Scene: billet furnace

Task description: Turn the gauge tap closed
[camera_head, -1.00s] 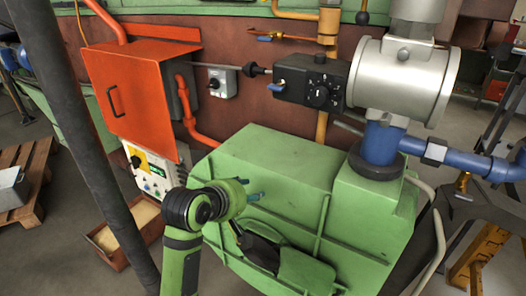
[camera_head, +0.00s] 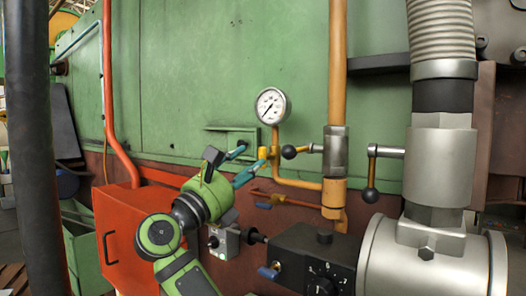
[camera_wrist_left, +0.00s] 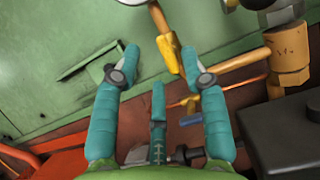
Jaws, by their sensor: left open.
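The pressure gauge (camera_head: 272,106) with a white dial sits on a thin yellow pipe against the green wall. Below it is the yellow gauge tap (camera_head: 269,153); the tap also shows in the left wrist view (camera_wrist_left: 170,54), near the right-hand finger. My left gripper (camera_head: 252,156) is open, with its teal fingers reaching toward the tap from the left. In the left wrist view my gripper (camera_wrist_left: 160,60) has its fingers spread, with the tap's lower end near the gap between the tips. I cannot tell whether a finger touches it. My right gripper is not in view.
A black-knobbed lever (camera_head: 289,152) is close right of the tap. A second brass tap with a blue handle (camera_head: 264,206) is below. A black control box (camera_head: 310,262), an orange cabinet (camera_head: 125,235) and a thick yellow pipe (camera_head: 337,70) surround the spot. Open wall lies left.

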